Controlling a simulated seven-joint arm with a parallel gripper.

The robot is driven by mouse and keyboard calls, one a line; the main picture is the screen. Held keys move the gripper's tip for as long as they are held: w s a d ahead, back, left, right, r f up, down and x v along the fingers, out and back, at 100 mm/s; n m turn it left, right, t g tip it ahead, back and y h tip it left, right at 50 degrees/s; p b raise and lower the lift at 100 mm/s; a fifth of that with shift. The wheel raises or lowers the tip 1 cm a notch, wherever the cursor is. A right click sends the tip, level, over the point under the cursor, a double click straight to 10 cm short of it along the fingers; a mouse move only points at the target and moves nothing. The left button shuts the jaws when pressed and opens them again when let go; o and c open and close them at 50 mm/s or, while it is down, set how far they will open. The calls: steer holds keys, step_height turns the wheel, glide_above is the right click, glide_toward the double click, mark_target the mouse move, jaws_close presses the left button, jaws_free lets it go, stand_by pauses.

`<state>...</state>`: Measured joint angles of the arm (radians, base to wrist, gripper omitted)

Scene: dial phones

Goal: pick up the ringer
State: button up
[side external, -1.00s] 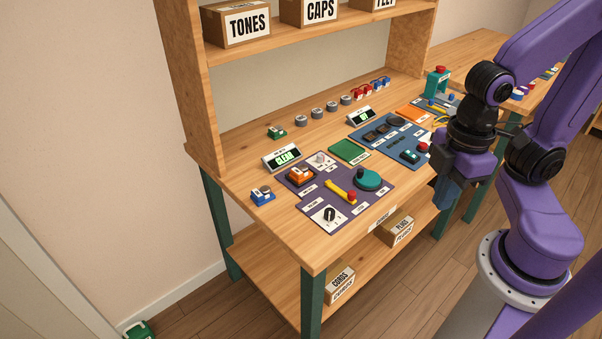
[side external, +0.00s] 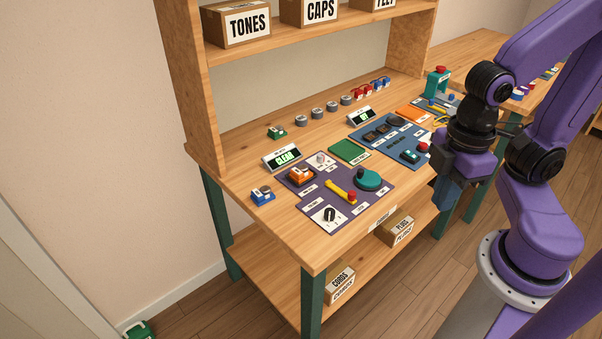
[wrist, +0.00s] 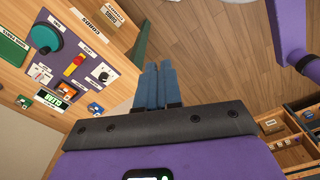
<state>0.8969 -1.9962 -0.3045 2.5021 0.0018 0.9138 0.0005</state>
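No label that I can read marks the ringer, so I cannot tell for certain which part it is. Small blocks with metal-looking tops stand on the bench: an orange one (side external: 301,174) on the purple mat (side external: 318,204), a blue one (side external: 262,196) at the front left edge, and a green one (side external: 277,132) further back. The blue block also shows in the wrist view (wrist: 95,107). My gripper (side external: 446,200) hangs off the bench's front right, apart from all of them. In the wrist view its blue fingers (wrist: 158,75) lie side by side, shut and empty.
The purple mat holds a teal dial (side external: 367,179), a yellow bar with a red knob (side external: 342,190) and a black knob (side external: 330,214). A display reading CLEAR (side external: 282,158) stands behind. A blue mat (side external: 385,138) lies right. The wooden shelf (side external: 300,44) rises over the bench's back.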

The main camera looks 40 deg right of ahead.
mark_target(305, 171)
steer(key=o, duration=1.4)
steer(key=shift+o, duration=0.2)
steer(key=w+d+f+n+t+h, duration=0.1)
steer(key=w+d+n+t+h, duration=0.4)
steer(key=w, duration=0.3)
steer(key=w+d+f+n+t+h, duration=0.2)
steer(key=w+d+n+t+h, duration=0.25)
steer(key=w+d, duration=0.35)
steer(key=w+a+f+n+t+y, duration=0.4)
steer(key=w+a+f+n+y, duration=0.2)
steer(key=a+f+n+y, duration=0.6)
steer(key=w+f+h, duration=0.1)
steer(key=w, duration=0.2)
steer(key=w+d+f+n+h, duration=0.1)
steer(key=w, duration=0.3)
steer(key=w+d+f+n+h, duration=0.1)
steer(key=w, duration=0.3)
steer(key=shift+w+d+f, duration=0.15)
steer(key=shift+f, duration=0.1)
steer(key=shift+f+x, duration=0.15)
steer(key=shift+x, duration=1.2)
steer(key=shift+f+x, duration=0.1)
steer(key=shift+x, duration=1.25)
